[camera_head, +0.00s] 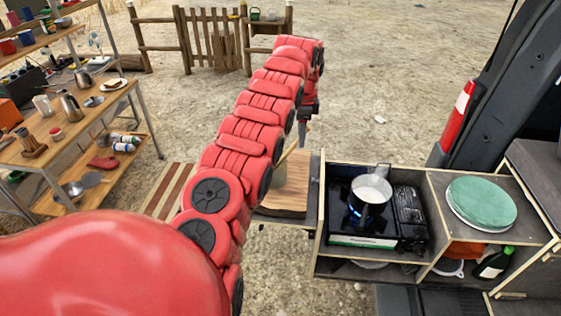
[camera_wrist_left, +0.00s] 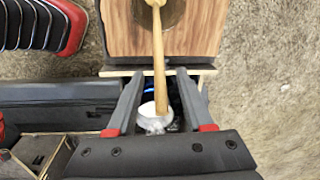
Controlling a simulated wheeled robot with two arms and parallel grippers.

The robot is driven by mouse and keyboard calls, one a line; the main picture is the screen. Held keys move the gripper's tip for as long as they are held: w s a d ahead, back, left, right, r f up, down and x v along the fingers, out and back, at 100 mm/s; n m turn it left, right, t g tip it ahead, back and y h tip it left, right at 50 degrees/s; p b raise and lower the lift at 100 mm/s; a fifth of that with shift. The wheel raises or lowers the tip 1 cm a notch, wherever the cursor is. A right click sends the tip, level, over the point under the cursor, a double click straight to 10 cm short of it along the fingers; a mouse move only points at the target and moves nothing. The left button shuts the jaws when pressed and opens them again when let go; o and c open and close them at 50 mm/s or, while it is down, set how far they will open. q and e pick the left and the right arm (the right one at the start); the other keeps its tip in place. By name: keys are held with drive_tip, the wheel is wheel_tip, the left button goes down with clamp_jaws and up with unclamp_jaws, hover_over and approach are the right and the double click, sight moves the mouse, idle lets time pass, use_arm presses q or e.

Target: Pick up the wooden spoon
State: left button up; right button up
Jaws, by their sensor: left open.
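The wooden spoon (camera_head: 288,153) leans upright out of a container (camera_head: 279,174) on a wooden board at the left end of the van's kitchen unit. Much of it is hidden by my left arm in the head view. In the left wrist view, the spoon's handle (camera_wrist_left: 158,52) runs down the middle between the two fingers. My left gripper (camera_head: 304,124) points downward above the board. Its fingers (camera_wrist_left: 160,76) are open on either side of the handle, with visible gaps. My right gripper is not in view.
A pot (camera_head: 371,188) with white contents stands over a blue flame on the stove (camera_head: 350,215), right of the board (camera_head: 285,199). A cluttered shelf table (camera_head: 75,125) stands at left. Bare ground lies behind.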

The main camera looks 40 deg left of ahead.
sight(286, 154)
use_arm(q)
drive_tip(key=f+p, duration=0.2)
drive_tip(key=f, duration=0.2)
drive_tip(key=shift+w, duration=0.2)
clamp_jaws()
